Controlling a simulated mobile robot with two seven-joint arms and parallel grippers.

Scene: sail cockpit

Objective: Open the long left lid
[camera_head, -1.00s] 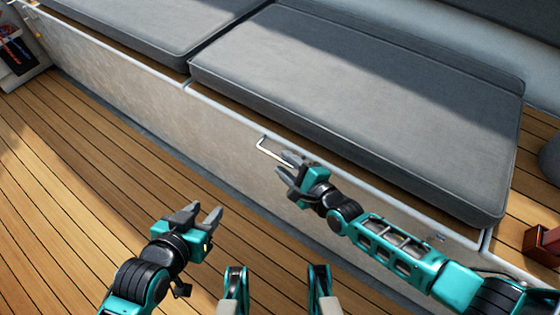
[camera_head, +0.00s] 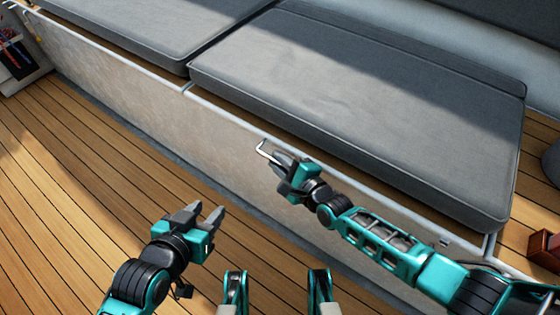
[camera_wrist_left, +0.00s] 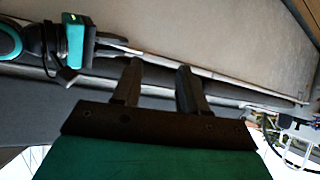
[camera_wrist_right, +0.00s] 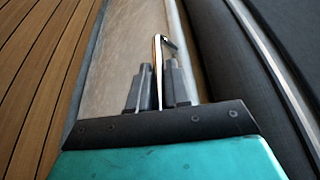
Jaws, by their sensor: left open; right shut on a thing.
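The lid lies flat under a long grey cushion (camera_head: 360,110), along the top of a pale bench front (camera_head: 120,85). My left gripper (camera_head: 207,212) is open and empty above the deck, apart from the bench. Its fingers show in the left wrist view (camera_wrist_left: 160,85).
A second grey cushion (camera_head: 150,25) lies further left on the bench, past a narrow gap. The wooden deck (camera_head: 70,190) is clear in front of the bench. A dark red object (camera_head: 545,248) stands at the right edge, and a dark pocket (camera_head: 18,60) is at the far left.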

